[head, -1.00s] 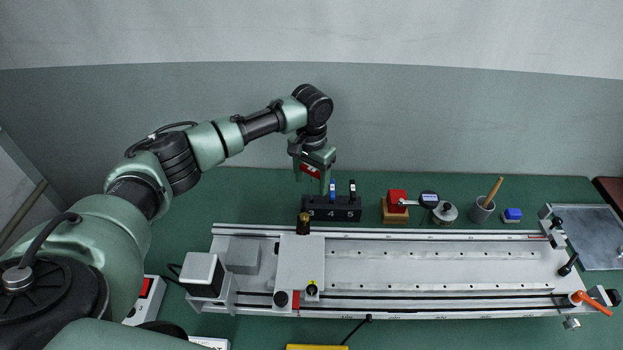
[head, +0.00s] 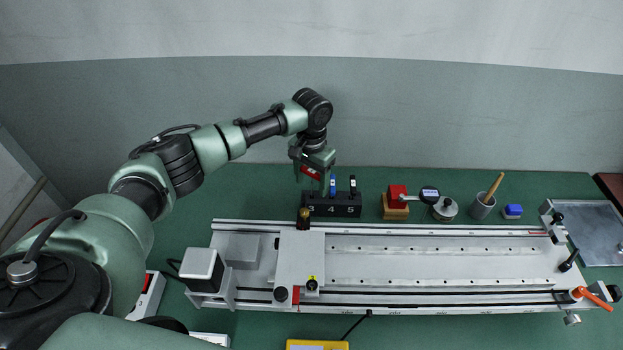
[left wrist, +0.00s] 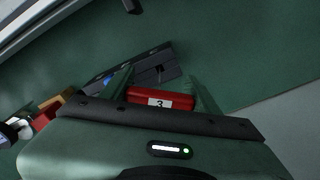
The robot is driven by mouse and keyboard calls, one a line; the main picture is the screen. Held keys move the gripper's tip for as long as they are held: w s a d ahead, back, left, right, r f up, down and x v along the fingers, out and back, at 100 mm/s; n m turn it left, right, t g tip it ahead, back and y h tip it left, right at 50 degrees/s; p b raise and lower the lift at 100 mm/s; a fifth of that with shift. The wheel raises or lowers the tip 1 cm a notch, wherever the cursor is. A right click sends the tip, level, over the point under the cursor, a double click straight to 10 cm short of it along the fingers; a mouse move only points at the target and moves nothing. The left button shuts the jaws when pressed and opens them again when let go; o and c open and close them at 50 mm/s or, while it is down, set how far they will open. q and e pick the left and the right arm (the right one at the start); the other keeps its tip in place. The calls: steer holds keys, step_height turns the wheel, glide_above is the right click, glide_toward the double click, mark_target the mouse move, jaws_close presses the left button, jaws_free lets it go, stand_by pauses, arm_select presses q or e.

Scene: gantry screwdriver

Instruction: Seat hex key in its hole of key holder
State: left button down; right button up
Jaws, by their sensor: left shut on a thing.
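The key holder (head: 345,207) is a black block marked 3, 4 and 5, standing behind the long rail. Keys with a blue handle (head: 333,186) and a black handle (head: 352,184) stand upright at 4 and 5. My left gripper (head: 313,174) is shut on the red hex key (head: 310,173), just above the holder's 3 end. In the left wrist view the red handle (left wrist: 158,101), labelled 3, lies between the fingers, with the holder (left wrist: 135,65) beyond it. The key's shaft and tip are hidden, so I cannot tell whether the tip touches the hole. My right gripper is out of view.
The silver rail (head: 440,262) with its carriage (head: 300,260) runs in front of the holder. Right of the holder stand a red-topped block (head: 397,197), a dial gauge (head: 429,194) and a grey cup (head: 482,207). The green table left of the holder is clear.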

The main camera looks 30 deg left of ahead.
mark_target(311, 171)
arm_select(q)
steer(key=shift+f, duration=0.55)
steer(key=shift+c, duration=1.4)
jaws_free()
step_height(311, 171, up, 8)
steer(key=shift+f+b, duration=0.1)
steer(key=shift+b, duration=0.45)
